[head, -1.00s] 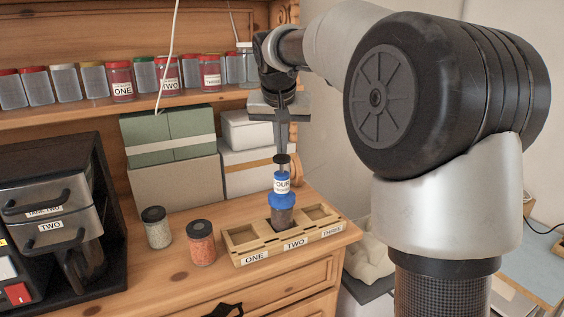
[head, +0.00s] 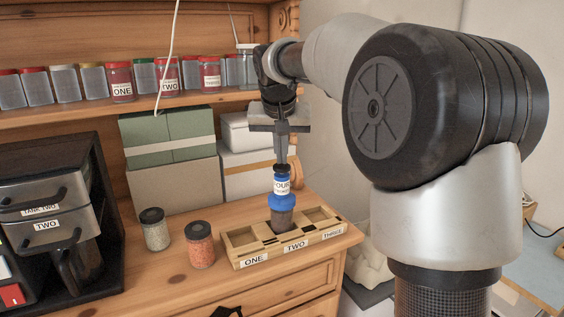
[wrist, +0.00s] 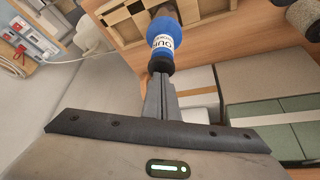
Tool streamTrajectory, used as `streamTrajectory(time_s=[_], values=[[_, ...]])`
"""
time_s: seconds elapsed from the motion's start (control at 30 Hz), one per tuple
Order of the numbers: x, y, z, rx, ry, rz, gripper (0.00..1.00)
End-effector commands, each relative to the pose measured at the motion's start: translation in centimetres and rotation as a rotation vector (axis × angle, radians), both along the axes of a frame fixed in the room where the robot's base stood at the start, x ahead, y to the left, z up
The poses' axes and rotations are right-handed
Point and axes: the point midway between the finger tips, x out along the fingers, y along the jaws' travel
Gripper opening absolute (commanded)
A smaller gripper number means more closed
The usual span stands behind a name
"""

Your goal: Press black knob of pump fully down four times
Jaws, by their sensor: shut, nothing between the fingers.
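The pump is a blue bottle top with a white label (head: 282,187) and a dark body (head: 282,221), upright in the middle slot, TWO, of the wooden rack (head: 258,257). Its black knob (head: 282,168) sits low, right against the blue top. My gripper (head: 283,160) is shut and empty, pointing down, with its fingertips on the knob. In the wrist view my shut fingers (wrist: 161,78) meet the black knob (wrist: 160,64) above the blue pump (wrist: 166,33).
Two jars with black lids, one pale (head: 155,229) and one orange (head: 200,245), stand left of the rack. A dark drawer machine (head: 50,215) is at the far left. Green and white boxes (head: 168,137) stand behind. A shelf of jars runs above.

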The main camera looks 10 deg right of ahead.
Motion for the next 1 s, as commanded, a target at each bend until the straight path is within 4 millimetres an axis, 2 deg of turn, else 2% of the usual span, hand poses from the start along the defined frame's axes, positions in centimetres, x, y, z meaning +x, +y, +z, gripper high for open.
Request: streamTrajectory(time_s=[0.63,1.0], values=[[0.0,0.0,3.2,0.0,0.001,0.0,0.0],[0.0,0.0,3.4,0.0,0.0,0.0,0.0]])
